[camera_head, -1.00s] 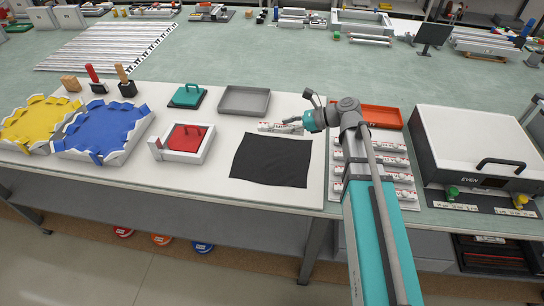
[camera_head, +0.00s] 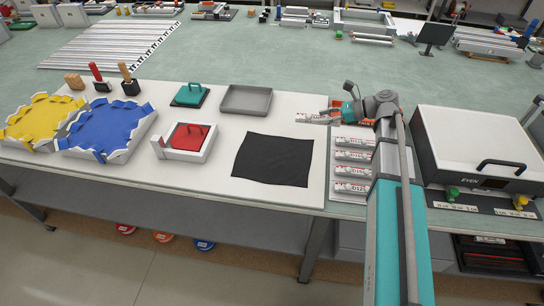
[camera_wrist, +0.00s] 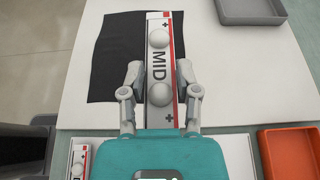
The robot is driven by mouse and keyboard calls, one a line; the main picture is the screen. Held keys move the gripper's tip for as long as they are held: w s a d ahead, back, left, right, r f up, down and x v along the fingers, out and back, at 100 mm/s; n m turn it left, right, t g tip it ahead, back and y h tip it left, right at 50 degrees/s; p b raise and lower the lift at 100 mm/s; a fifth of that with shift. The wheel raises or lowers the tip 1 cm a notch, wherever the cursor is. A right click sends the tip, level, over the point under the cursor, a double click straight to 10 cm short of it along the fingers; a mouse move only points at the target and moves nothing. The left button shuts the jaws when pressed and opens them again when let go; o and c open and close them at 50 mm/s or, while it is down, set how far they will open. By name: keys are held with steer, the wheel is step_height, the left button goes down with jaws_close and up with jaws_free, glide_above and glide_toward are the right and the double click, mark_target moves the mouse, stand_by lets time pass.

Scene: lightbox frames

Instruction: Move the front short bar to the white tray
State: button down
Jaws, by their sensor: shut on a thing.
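My gripper (camera_head: 343,115) is shut on a white bar (camera_head: 312,118) with a red stripe, held at the right end of the white work mat. In the wrist view the bar (camera_wrist: 158,62) lies between the gripper's fingers (camera_wrist: 159,82) and reads "MID", with two pale knobs. Several similar labelled bars (camera_head: 354,156) lie in rows in a rack right of the mat, partly hidden by my arm. One shows at the wrist view's lower left (camera_wrist: 78,160). A white open frame (camera_head: 167,154) holds a red handled block (camera_head: 188,135); I cannot tell whether this is the white tray.
A black cloth (camera_head: 272,160) lies flat on the mat. An orange tray (camera_wrist: 290,152) is beside the rack. A white lidded machine (camera_head: 470,140) stands at right.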

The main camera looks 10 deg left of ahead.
stand_by(0.3)
steer(key=w+a+f+b, duration=0.4)
steer(key=w+a, duration=0.2)
steer(key=w, duration=0.1)
steer(key=b, duration=0.5)
glide_above(294, 130)
steer(key=f, duration=0.5)
steer(key=shift+s+d, duration=0.2)
steer(key=shift+s, duration=0.1)
steer(key=shift+w+a+f+b, duration=0.15)
steer(key=shift+f+b, duration=0.25)
steer(key=shift+b, duration=0.05)
steer(key=shift+w+a+f+b, duration=0.15)
steer(key=shift+f+b, duration=1.45)
steer(key=shift+f, duration=0.05)
steer(key=shift+f, duration=0.15)
steer(key=shift+c, duration=1.7)
jaws_free()
